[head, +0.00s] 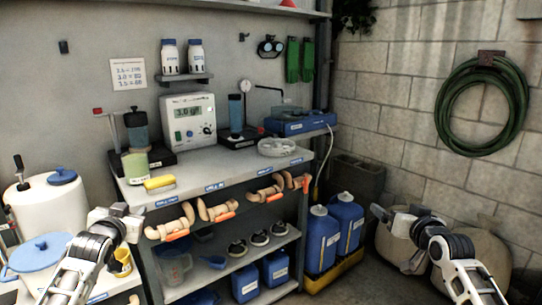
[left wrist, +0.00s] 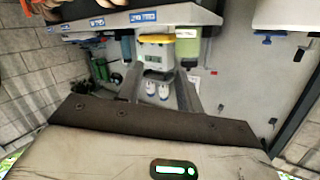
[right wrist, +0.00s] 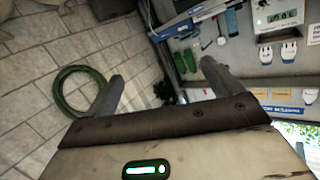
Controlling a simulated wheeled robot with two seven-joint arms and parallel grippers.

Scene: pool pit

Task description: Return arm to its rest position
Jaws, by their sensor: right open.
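My left gripper (head: 117,213) is raised at the left front of the workbench (head: 225,165), near the shelf's left end. In the left wrist view its two fingers (left wrist: 160,88) stand apart with nothing between them. My right gripper (head: 398,212) is raised at the right, in front of the sacks by the block wall. In the right wrist view its fingers (right wrist: 162,85) are spread wide and empty. Both forearms reach up from the bottom edge of the head view.
The bench holds a meter box (head: 190,121), a yellow sponge (head: 159,183) and a blue case (head: 300,123). Blue jugs (head: 322,240) stand in a yellow tray between my arms. A white drum (head: 48,208) is at the left. A green hose (head: 483,105) hangs on the wall.

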